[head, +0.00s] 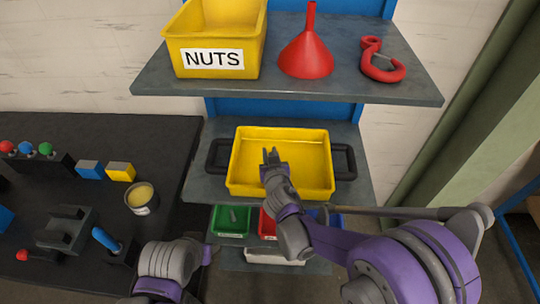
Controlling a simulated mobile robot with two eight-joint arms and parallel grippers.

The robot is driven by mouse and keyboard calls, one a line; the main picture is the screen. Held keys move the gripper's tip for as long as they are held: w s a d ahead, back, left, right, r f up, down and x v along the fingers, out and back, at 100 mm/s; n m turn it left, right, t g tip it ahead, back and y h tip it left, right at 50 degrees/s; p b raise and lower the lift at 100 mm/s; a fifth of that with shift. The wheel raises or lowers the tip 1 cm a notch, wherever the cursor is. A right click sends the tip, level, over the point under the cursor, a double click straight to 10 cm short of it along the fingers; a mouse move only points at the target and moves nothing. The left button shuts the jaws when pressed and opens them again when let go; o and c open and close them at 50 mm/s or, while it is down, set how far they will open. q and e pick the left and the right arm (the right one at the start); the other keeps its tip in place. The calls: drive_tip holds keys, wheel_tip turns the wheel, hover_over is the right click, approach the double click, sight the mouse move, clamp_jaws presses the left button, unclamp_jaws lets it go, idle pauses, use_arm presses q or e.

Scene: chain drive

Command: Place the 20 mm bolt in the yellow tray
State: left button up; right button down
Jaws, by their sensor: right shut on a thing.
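The yellow tray (242,183) with dark side handles sits on the middle shelf. My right gripper (271,158) is over the tray's inside, toward its left half, with its fingers pointing away from me. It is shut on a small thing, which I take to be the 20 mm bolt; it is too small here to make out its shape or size. I cannot tell how high the fingers are above the tray floor. My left gripper (209,254) is low, below and left of the tray, and its fingers are not clear.
Green (230,233), red and blue bins stand below the tray; my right arm partly covers them. The upper shelf holds a yellow NUTS bin (215,45), a red funnel (306,55) and a red hook (380,65). A black bench (95,240) with tools and a tin (141,198) is left.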

drive_tip(key=shift+s+f, duration=0.1)
drive_tip(key=shift+f, duration=0.2)
drive_tip(key=c, duration=1.2)
unclamp_jaws()
drive_tip(key=shift+f, duration=0.15)
drive_tip(key=o, duration=0.5)
drive_tip(key=shift+c, duration=0.2)
drive_tip(key=shift+r, duration=0.25)
drive_tip(key=v, duration=1.2)
